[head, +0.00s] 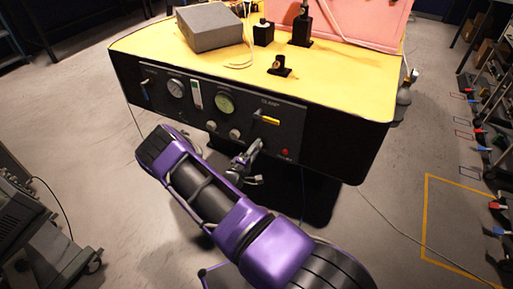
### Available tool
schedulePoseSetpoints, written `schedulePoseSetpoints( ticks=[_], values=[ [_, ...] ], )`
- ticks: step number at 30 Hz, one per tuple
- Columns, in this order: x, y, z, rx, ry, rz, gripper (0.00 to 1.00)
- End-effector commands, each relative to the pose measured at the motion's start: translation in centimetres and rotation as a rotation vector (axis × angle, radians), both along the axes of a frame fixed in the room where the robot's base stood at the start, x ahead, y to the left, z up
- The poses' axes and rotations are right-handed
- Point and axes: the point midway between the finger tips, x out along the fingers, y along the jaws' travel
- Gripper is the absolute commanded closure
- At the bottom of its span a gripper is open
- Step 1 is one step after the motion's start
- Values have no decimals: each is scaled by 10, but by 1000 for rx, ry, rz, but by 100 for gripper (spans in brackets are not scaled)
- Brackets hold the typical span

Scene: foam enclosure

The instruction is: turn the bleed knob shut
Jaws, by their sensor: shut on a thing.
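My gripper (254,147) is at the front panel, below the yellow lever and right of the two pale round knobs. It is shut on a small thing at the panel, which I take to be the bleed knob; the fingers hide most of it. I cannot read its label or tell how far it is turned. The black control panel (291,128) is on the front of the yellow-topped bench.
The panel also has a yellow lever (269,121), pale knobs (211,125) (235,133), a green-faced gauge (224,104), a white-faced gauge (176,88) and a red button (285,152). A grey block (210,27) lies on the yellow bench top (335,88).

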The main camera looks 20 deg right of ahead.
Motion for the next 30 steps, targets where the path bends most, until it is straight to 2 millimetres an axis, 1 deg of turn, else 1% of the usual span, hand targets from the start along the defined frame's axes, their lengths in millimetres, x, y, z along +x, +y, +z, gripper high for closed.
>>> schedulePoseSetpoints(
  ticks=[13,14,15,18,26,30],
  values=[
    [0,1,-1,6,-5,1,100],
    [0,1,-1,6,-5,1,55],
    [0,1,-1,6,-5,1,48],
    [0,1,-1,6,-5,1,32],
    [0,0,0,6,-6,0,32],
    [-4,6,0,5,-5,1,32]
  ],
)
